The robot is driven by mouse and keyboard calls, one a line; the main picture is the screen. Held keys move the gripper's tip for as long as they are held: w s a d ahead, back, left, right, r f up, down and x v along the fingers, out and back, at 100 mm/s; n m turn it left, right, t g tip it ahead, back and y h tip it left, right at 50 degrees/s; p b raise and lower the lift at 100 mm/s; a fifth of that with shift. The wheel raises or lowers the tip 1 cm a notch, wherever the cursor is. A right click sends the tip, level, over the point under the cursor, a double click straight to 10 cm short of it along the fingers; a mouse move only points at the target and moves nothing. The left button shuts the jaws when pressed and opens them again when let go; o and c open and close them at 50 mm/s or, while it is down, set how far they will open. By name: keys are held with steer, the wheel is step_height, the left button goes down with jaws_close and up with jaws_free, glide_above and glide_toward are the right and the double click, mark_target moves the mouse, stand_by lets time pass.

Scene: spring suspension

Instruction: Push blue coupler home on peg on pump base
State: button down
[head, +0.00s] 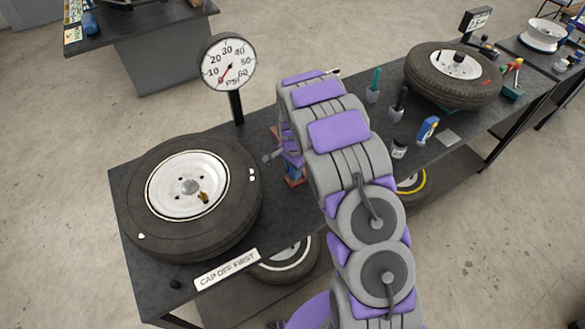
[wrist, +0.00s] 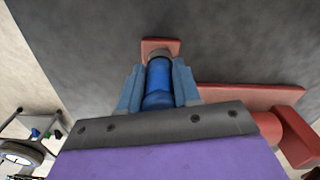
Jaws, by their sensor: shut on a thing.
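In the wrist view, the blue coupler (wrist: 159,84) stands between the two blue-grey fingers of my gripper (wrist: 158,92), which is shut on it. The far end of the coupler is at a red block (wrist: 160,44), part of the red pump base (wrist: 255,97). I cannot tell how far the coupler sits on the peg, as the peg is hidden. In the head view, the gripper (head: 292,160) is mostly hidden behind my arm, with the red pump base (head: 296,182) showing just below it on the dark bench.
A tire on a white rim (head: 222,229) lies left on the bench (head: 150,293), near a pressure gauge (head: 229,62) and a "CAP OFF FIRST" sign (head: 227,269). Another tire (head: 430,76), screwdrivers (head: 398,103) and a small jar (head: 400,147) are right of my arm.

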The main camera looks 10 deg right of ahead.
steer(key=shift+f, duration=0.85)
steer(key=c, duration=0.7)
jaws_free()
steer(key=shift+r, duration=0.15)
steer(key=shift+r+p, duration=0.8)
steer(key=shift+r, duration=2.55)
